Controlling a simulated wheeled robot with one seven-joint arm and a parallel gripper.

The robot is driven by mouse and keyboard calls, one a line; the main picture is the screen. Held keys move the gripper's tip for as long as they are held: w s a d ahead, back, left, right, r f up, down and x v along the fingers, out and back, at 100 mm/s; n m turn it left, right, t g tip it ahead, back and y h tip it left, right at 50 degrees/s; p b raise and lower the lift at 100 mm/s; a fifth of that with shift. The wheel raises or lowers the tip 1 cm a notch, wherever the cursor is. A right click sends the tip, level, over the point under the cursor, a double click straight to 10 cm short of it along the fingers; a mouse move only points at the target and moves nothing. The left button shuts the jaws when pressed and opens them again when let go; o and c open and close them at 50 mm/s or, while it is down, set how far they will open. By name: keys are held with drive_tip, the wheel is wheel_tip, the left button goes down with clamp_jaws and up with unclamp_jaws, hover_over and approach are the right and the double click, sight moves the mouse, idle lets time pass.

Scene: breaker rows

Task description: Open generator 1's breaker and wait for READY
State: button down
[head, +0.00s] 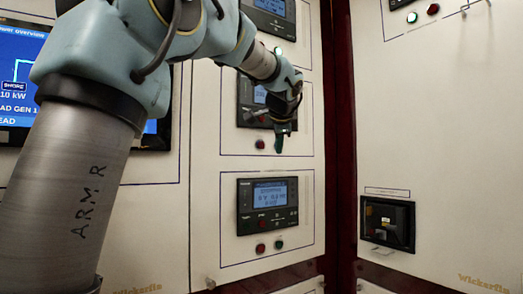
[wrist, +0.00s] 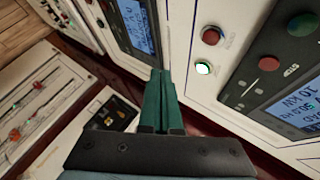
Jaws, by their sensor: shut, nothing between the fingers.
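Three dark generator controllers are stacked on the cream cabinet: the top one (head: 270,15), the middle one (head: 246,112) and the bottom one (head: 268,207). I cannot read which is generator 1. My gripper (head: 279,143) points down in front of the middle controller's lower right, its green fingers shut and empty. A red button (head: 260,144) shows left of it; any button behind the fingers is hidden. The bottom controller has a red button (head: 261,248) and a green one (head: 279,244). In the wrist view, a red button (wrist: 211,36) and a brightly lit green button (wrist: 204,68) sit right of my fingers (wrist: 160,78), apart from them.
A blue overview screen (head: 20,75) is partly hidden behind my arm at left. A black recessed box (head: 388,223) is on the right cabinet, beyond a dark red post (head: 341,130). Cabinet faces stand close on both sides; free space lies below my gripper.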

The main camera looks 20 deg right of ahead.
drive_tip(key=shift+s+d+r, duration=0.2)
drive_tip(key=shift+d+r, duration=0.35)
drive_tip(key=shift+r, duration=0.25)
drive_tip(key=shift+w, duration=0.1)
drive_tip(key=p, duration=0.6)
approach(261, 145)
drive_tip(key=shift+w+d+f, duration=0.5)
drive_tip(key=shift+w+f, duration=0.1)
drive_tip(key=shift+f, duration=0.2)
drive_tip(key=shift+w+d+f, duration=0.45)
drive_tip(key=shift+w+f, duration=0.15)
drive_tip(key=shift+f, duration=0.25)
drive_tip(key=shift+w+d+f, duration=0.5)
drive_tip(key=shift+w+f, duration=0.1)
drive_tip(key=shift+f, duration=0.2)
drive_tip(key=shift+w+a, duration=0.1)
drive_tip(key=shift+w, duration=0.3)
